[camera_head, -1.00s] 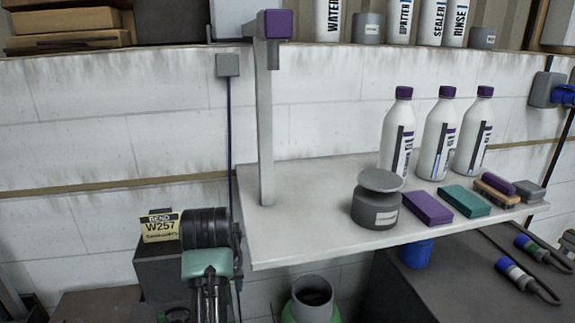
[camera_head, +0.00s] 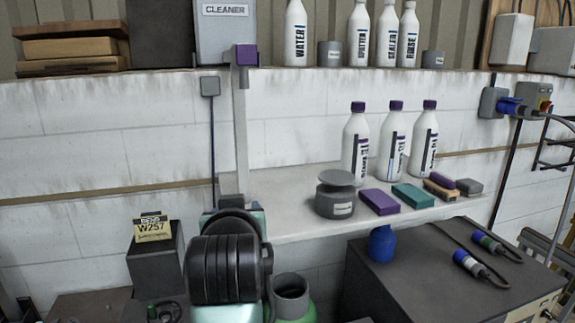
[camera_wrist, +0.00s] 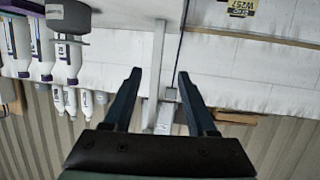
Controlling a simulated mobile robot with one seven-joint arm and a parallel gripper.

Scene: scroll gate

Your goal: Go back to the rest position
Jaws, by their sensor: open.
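My gripper (camera_wrist: 160,82) is open in the wrist view, its two dark fingers spread with nothing between them. That view is upside down and looks toward the wall and the upright post (camera_wrist: 156,60). In the head view my dark, ribbed arm link stands at lower centre, in front of the left end of the white shelf (camera_head: 280,228); the fingers are not visible there.
The shelf holds a grey lidded pot (camera_head: 335,200), a purple block (camera_head: 380,202), a teal block (camera_head: 412,196) and three white bottles (camera_head: 395,145). The post (camera_head: 241,130) rises at its left end. A dark box with a yellow sign (camera_head: 153,228) stands left, a dark cabinet (camera_head: 410,270) right.

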